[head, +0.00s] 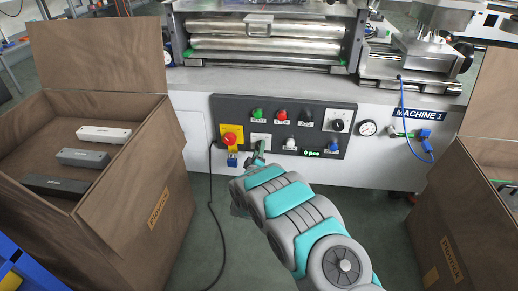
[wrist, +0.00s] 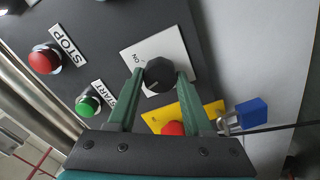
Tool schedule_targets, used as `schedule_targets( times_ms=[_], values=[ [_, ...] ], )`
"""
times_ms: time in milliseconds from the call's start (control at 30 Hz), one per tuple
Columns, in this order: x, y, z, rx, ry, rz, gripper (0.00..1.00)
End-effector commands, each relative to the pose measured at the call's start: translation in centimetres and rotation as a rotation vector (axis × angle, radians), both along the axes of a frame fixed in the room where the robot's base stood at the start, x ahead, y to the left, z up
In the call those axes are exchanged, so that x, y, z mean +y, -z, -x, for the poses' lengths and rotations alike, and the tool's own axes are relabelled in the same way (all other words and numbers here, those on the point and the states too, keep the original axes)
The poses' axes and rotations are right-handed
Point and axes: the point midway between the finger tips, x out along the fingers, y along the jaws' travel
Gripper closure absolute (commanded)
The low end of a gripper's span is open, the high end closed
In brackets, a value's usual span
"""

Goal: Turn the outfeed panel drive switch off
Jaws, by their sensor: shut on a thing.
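The drive switch is a black rotary knob (wrist: 160,74) on a white plate (wrist: 139,50) marked ON near one edge. The white plate (head: 257,137) also shows in the head view, low on the dark control panel (head: 220,101), right of the yellow plate. My gripper (wrist: 159,78) is shut on the black knob, with one green finger on each side of it. In the head view my gripper (head: 259,153) reaches the panel and hides the knob. I cannot tell which way the knob points.
A red emergency-stop button (head: 229,138) on yellow sits close left, with a blue padlock (head: 232,160) below. Green (head: 257,115) and red (head: 281,115) buttons sit above. Another black knob (head: 338,125) is at right. Open wooden crates (head: 150,150) flank both sides; a cable hangs left.

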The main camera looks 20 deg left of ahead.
Motion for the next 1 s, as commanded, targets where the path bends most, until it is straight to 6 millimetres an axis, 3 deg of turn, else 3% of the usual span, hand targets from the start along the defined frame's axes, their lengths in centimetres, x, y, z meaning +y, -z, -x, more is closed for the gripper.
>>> schedule_targets(
  times_ms=[500,1000],
  values=[
    [0.08,0.17,0.07,-0.094,-0.002,0.397,1.00],
    [0.10,0.24,0.09,-0.123,-0.002,0.521,1.00]
  ],
)
